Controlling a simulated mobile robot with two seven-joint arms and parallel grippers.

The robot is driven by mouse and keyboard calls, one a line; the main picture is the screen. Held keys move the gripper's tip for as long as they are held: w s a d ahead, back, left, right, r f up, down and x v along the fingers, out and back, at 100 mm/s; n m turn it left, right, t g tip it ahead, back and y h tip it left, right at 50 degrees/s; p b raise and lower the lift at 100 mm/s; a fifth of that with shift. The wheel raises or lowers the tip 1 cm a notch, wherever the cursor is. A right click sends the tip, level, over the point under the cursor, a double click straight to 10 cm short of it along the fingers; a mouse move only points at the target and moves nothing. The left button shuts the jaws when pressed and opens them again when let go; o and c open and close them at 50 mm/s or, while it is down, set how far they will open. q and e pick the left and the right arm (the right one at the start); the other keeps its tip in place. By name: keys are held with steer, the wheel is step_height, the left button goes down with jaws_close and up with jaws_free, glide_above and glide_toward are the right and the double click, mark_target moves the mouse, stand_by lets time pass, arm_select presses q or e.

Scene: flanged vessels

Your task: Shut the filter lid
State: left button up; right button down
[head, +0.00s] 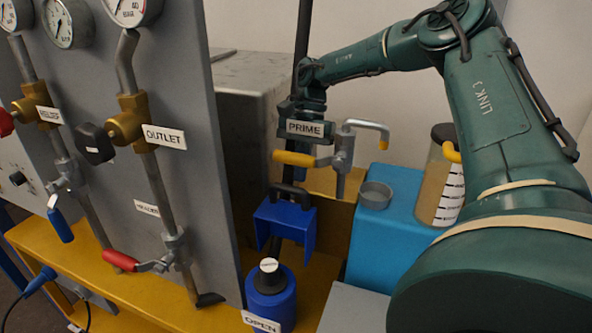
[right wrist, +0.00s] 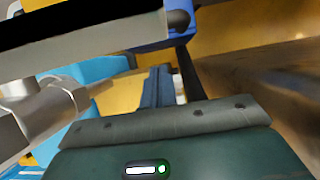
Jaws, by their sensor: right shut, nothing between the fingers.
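My right gripper (head: 300,172) hangs beside the pipe behind the PRIME sign (head: 305,128), which hides part of it. In the right wrist view its fingers (right wrist: 159,75) are together and empty. Below it in the head view is a blue bracket-shaped piece (head: 298,222) with a black handle (head: 288,191); it looks like the raised filter lid, but I cannot be sure. The gripper appears apart from it. Lower down stands a blue cylinder (head: 272,305) with a black cap and an OPEN label (head: 262,323). My left gripper is out of view.
A yellow-handled valve (head: 294,158) stands close to the gripper. A blue tank (head: 392,230) and a graduated container (head: 440,190) are to the right. A grey panel (head: 205,150) with gauges and valves fills the left. A yellow bench (head: 170,312) runs below.

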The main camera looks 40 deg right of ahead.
steer(key=a, duration=0.1)
steer(key=s+a, duration=0.1)
steer(key=shift+s+a+r, duration=0.2)
steer(key=shift+a+r, duration=0.1)
steer(key=shift+r, duration=0.1)
